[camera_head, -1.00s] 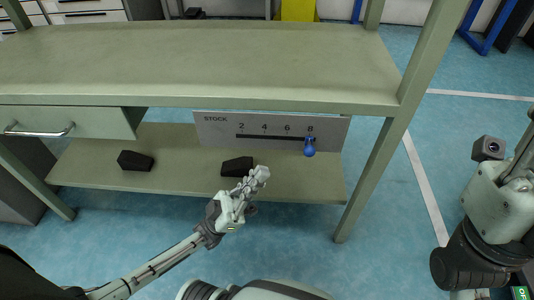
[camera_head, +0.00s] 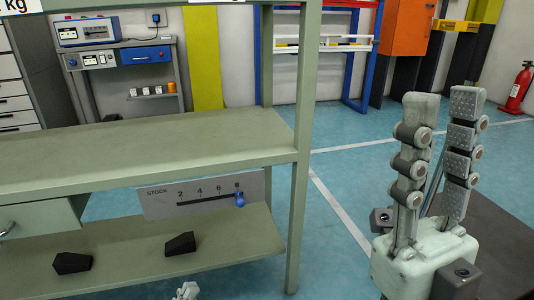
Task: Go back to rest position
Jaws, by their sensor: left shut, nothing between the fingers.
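My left gripper (camera_head: 187,291) shows only as fingertips at the bottom edge, in front of the lower shelf. It is shut and empty, and its arm is out of view. My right gripper (camera_head: 443,100) stands upright, large and close at the right, its two fingers apart with nothing between them. The grey STOCK panel (camera_head: 160,207) hangs under the bench top, with a slot and a scale from 2 to 8. Its blue knob (camera_head: 240,200) is at the 8 end. Both grippers are apart from the knob.
The green workbench (camera_head: 130,150) fills the left, with a drawer (camera_head: 35,222) and a lower shelf (camera_head: 120,250) holding two black blocks (camera_head: 180,244). A bench leg (camera_head: 297,225) stands between the panel and my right gripper.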

